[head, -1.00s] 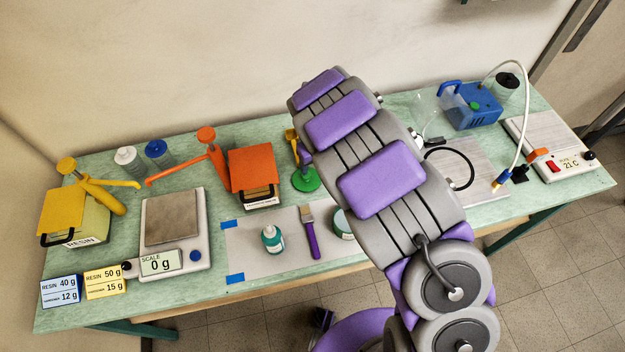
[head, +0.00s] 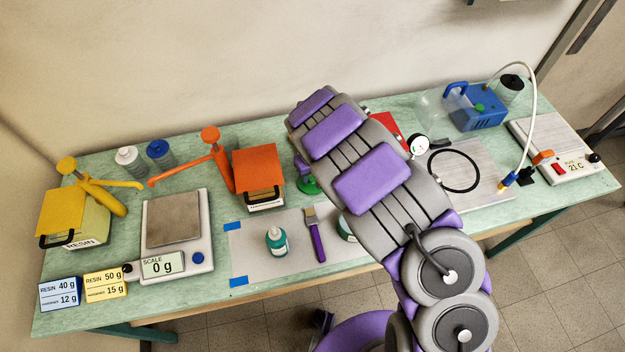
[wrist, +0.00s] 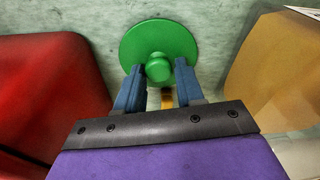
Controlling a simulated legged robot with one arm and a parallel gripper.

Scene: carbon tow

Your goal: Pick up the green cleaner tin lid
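The green lid (wrist: 145,38) is a round disc with a raised round knob (wrist: 158,68), lying on the pale green table top in the wrist view. My gripper (wrist: 158,72) has its two blue fingers apart, one on each side of the knob, with small gaps visible. In the head view, only part of the green lid (head: 309,186) shows. My arm covers the rest, and a purple end part of mine is just above it.
In the wrist view, a red body (wrist: 45,90) stands close at left and a tan one (wrist: 285,70) at right. In the head view, an orange container (head: 258,172) is left of the lid.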

